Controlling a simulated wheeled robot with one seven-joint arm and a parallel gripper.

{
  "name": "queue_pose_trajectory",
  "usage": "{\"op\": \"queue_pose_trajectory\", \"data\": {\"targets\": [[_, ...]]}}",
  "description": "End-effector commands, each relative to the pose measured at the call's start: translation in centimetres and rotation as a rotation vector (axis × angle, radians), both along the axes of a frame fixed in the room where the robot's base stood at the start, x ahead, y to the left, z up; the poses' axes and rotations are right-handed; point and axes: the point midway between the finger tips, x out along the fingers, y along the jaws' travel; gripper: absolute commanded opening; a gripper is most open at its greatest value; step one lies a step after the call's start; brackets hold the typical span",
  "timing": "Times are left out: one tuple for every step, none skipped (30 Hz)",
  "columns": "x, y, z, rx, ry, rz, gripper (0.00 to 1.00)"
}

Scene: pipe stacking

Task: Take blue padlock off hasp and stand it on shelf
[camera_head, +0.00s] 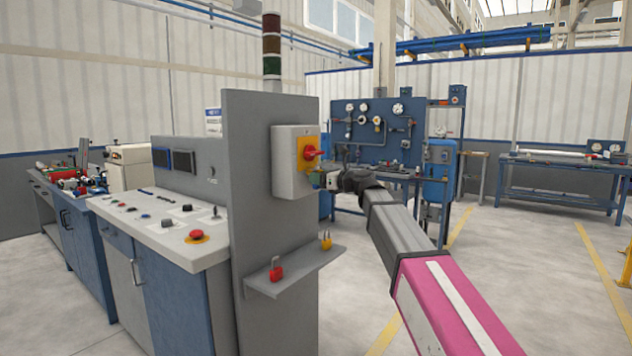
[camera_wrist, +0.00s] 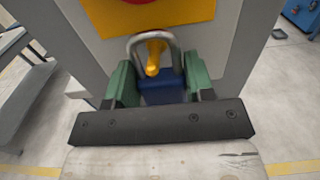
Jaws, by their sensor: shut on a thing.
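The blue padlock (camera_wrist: 162,92) shows in the wrist view between the green fingers of my gripper (camera_wrist: 160,90), which is shut on its body. Its silver shackle arches upward around a yellow peg-like hasp (camera_wrist: 154,58) below the yellow plate. I cannot tell whether the shackle is open. In the head view my gripper (camera_head: 328,180) is at the right side of the grey switch box (camera_head: 294,170), and the padlock is too small to make out there. The grey shelf (camera_head: 298,274) juts from the panel below the box.
A red padlock (camera_head: 276,274) and a yellow padlock (camera_head: 326,243) stand on the shelf, with bare shelf between them. A red rotary switch (camera_head: 312,153) sits on the yellow plate. The control desk (camera_head: 150,235) is left of the upright panel (camera_head: 262,130).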

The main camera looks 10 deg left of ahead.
Motion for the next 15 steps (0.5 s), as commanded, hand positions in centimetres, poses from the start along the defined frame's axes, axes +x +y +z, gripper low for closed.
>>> {"op": "queue_pose_trajectory", "data": {"targets": [[-0.7, -1.1, -0.1, 0.001, 0.0, -0.002, 0.23], [-1.0, -1.6, -0.1, 0.001, 0.0, -0.001, 0.23], [-1.4, -2.5, -0.1, 0.001, -0.001, -0.001, 0.23], [-1.6, -3.1, -0.1, 0.001, -0.001, -0.002, 0.23], [-1.9, -3.8, -0.1, 0.001, -0.001, -0.002, 0.23], [-2.3, -4.7, -0.1, 0.001, -0.001, -0.001, 0.23], [-2.6, -5.4, -0.1, 0.001, 0.0, -0.001, 0.23], [-2.9, -6.1, -0.1, 0.001, 0.0, -0.002, 0.23], [-3.3, -7.1, -0.1, 0.001, 0.0, -0.002, 0.23], [-3.6, -7.7, -0.1, 0.001, 0.0, -0.001, 0.23], [-3.9, -8.5, -0.1, 0.001, 0.0, -0.001, 0.23], [-4.2, -9.4, -0.1, 0.001, 0.0, -0.002, 0.23], [-4.5, -10.0, -0.1, 0.001, 0.0, -0.001, 0.23], [-4.7, -10.6, -0.1, 0.001, 0.0, -0.001, 0.23], [-5.0, -11.4, -0.1, 0.001, 0.0, -0.002, 0.23]]}}
